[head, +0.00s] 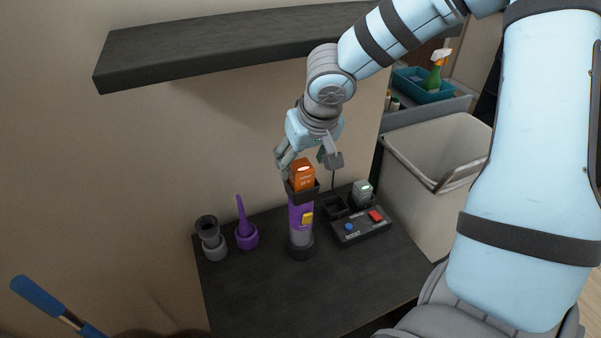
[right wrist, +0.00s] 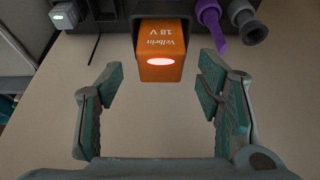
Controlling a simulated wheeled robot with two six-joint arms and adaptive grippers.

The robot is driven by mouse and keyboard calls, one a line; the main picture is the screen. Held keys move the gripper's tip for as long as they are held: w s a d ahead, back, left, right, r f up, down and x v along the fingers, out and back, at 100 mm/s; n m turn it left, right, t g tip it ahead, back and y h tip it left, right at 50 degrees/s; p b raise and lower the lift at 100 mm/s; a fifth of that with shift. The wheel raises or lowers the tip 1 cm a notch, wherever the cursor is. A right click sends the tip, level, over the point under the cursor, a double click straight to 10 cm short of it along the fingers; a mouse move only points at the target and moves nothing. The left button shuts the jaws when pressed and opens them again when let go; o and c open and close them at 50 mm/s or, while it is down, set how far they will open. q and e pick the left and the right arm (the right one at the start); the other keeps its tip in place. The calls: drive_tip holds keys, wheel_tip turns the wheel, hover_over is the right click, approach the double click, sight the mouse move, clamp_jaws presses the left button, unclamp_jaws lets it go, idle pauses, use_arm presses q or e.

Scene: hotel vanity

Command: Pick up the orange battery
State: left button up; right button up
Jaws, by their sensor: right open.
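The orange battery (head: 302,174) sits upright in the top of a purple and grey handheld vacuum (head: 301,217) on the dark shelf. In the right wrist view the battery (right wrist: 161,50) shows "18 V" lettering and a lit reddish oval on its end. My right gripper (head: 309,163) is open above it, with its fingers on either side of the battery in the head view. In the right wrist view the open fingers (right wrist: 160,88) stand apart from the battery, with a gap on both sides. My left gripper is not in view.
A purple nozzle (head: 246,235) and a grey brush attachment (head: 210,240) stand to the left. A dark wall shelf (head: 230,42) hangs above. A bin (head: 435,165) stands at right.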

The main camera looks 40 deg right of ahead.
drive_tip(key=x, duration=0.2)
drive_tip(key=shift+w+a+f+b, duration=0.1)
drive_tip(key=shift+a+f+b, duration=0.1)
drive_tip(key=shift+f+b, duration=0.15)
drive_tip(key=shift+d, duration=0.2)
drive_tip(key=shift+c, duration=1)
clamp_jaws()
drive_tip(key=shift+r, duration=0.1)
